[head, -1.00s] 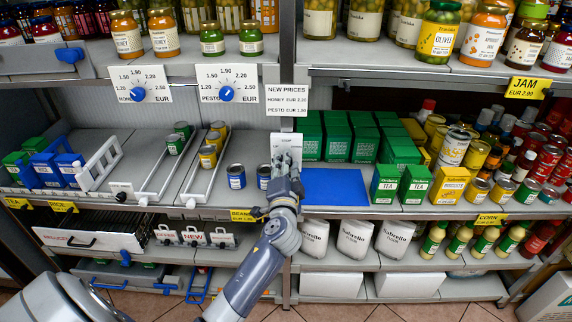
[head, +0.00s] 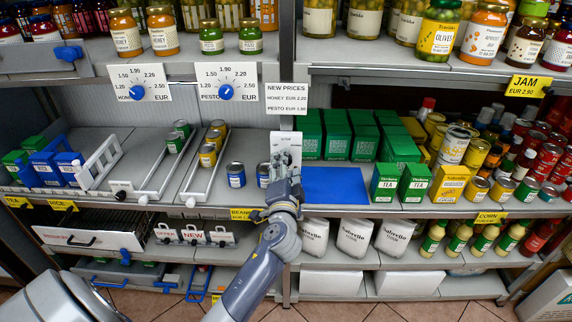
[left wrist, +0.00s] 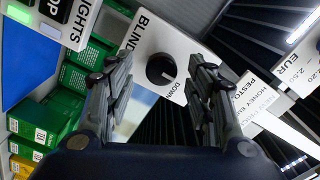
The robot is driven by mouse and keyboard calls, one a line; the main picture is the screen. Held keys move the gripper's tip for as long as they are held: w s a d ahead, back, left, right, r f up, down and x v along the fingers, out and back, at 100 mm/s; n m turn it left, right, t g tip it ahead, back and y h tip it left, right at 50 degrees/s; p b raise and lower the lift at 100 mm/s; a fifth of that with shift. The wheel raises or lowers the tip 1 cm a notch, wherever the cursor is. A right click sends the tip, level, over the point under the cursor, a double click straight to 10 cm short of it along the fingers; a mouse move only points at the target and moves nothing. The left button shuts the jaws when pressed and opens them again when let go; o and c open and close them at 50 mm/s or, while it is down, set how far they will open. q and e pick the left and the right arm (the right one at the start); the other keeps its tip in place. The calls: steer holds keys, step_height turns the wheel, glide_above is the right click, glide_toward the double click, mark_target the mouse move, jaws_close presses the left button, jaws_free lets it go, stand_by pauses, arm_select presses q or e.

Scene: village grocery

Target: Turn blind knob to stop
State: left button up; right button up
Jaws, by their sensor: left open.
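The blind knob (left wrist: 161,69) is a round black knob on a white panel (left wrist: 185,47) marked BLIND, with DOWN printed beside it, in the left wrist view. A light mark on the knob faces the DOWN side. My left gripper (left wrist: 160,75) is open, with one finger on each side of the knob in that picture; I cannot tell whether they touch it. In the head view my left gripper (head: 281,167) is in front of the white panel (head: 286,142) on the shelf post and hides the knob. My right gripper is not in view.
Blue cans (head: 236,175) stand left of my gripper. A blue mat (head: 335,186) and green tea boxes (head: 384,182) are on the right. In the left wrist view, a SHOP LIGHTS panel (left wrist: 75,25) sits beside the blind panel. Price dials (head: 226,93) are above left.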

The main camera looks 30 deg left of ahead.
arm_select(q)
steer(key=v, duration=1)
steer(key=shift+s+d, duration=0.2)
steer(key=d+f+m+g+h, duration=0.1)
steer(key=d+f+h, duration=0.15)
steer(key=f, duration=0.75)
steer(key=d+f+g+h, duration=0.2)
steer(key=d+f, duration=0.1)
steer(key=f, duration=0.7)
steer(key=s+d+f+g+h, duration=0.1)
steer(key=s+d+f+g, duration=0.15)
steer(key=f, duration=0.65)
steer(key=s+d+f+g+h, duration=0.15)
steer(key=s+f, duration=0.25)
steer(key=f, duration=0.5)
steer(key=s+f+n+g+h, duration=0.2)
steer(key=s+f+g, duration=0.1)
steer(key=s+f, duration=1.05)
steer(key=s+a+f+n+g, duration=0.1)
steer(key=s+f, duration=0.3)
steer(key=s, duration=0.7)
steer(key=s+f+n+g, duration=0.2)
steer(key=s+f, duration=0.3)
steer(key=s, duration=0.6)
steer(key=shift+s+a+f+g, duration=0.2)
steer(key=shift+s+a+g, duration=0.15)
steer(key=shift+g, duration=0.35)
steer(key=shift+w, duration=0.1)
